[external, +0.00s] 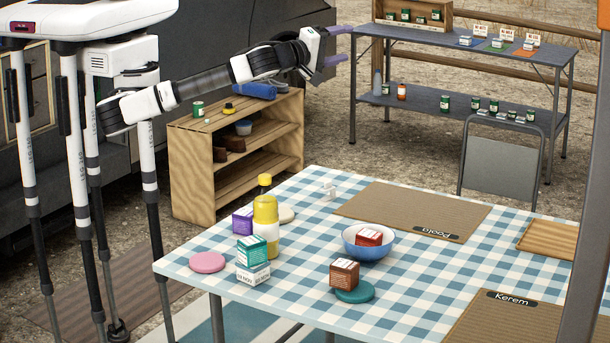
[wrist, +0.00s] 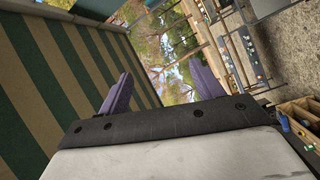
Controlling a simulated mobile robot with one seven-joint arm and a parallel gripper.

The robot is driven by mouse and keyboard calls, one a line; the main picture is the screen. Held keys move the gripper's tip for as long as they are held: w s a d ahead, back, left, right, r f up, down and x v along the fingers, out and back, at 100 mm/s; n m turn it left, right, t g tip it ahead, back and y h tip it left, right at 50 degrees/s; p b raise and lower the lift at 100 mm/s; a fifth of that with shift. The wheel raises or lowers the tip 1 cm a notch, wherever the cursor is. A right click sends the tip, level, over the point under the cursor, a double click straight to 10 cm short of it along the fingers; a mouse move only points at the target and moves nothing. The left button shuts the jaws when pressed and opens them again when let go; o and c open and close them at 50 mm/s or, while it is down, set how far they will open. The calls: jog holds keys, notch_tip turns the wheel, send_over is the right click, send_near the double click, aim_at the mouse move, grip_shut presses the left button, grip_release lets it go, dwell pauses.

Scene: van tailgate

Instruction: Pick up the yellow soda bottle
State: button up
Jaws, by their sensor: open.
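The yellow soda bottle (external: 266,222) stands upright on the checked table in the external view, toward its left end. It has a yellow body, a white band low down and a dark neck under a yellow cap. The bottle does not show in the wrist view.
Close around the bottle are a purple box (external: 242,220), a teal box (external: 252,250) on a white box, and a pink disc (external: 207,262). A blue bowl (external: 350,247) with a red box stands to the right. The wooden shelf (external: 190,165) stands behind the table.

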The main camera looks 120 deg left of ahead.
jog(key=s+a+f+n+g+h, duration=0.2)
jog(key=s+f+n+g+h, duration=0.1)
jog(key=s+f+n+g, duration=0.3)
jog(key=n+g+h, duration=0.3)
jog(key=h, duration=1.1)
send_over(265, 176)
notch_tip(265, 176, down, 14)
notch_tip(265, 176, down, 8)
jog(key=shift+s+f+p, duration=0.1)
jog(key=shift+p, duration=0.6)
jog(key=shift+f+p, duration=1)
jog(key=shift+f, duration=1.5)
grip_shut()
